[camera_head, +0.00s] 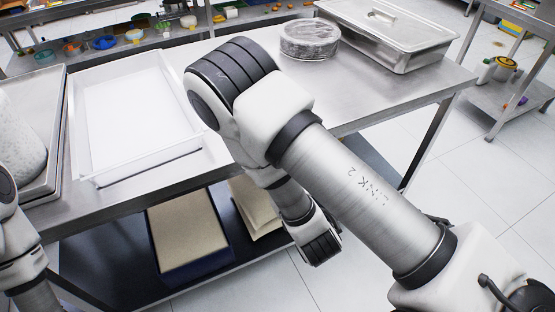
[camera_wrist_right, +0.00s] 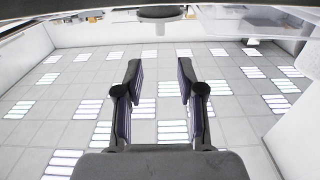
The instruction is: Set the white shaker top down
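I cannot make out a white shaker top in either view. My right gripper (camera_wrist_right: 157,68) is open in the right wrist view, with nothing between its two dark fingers.
The steel table (camera_head: 400,97) carries a white empty tray (camera_head: 135,108), a round clear container (camera_head: 310,38) and a lidded steel pan (camera_head: 392,28). A pale speckled object (camera_head: 18,140) stands at the left. Boxes (camera_head: 188,238) lie on the lower shelf.

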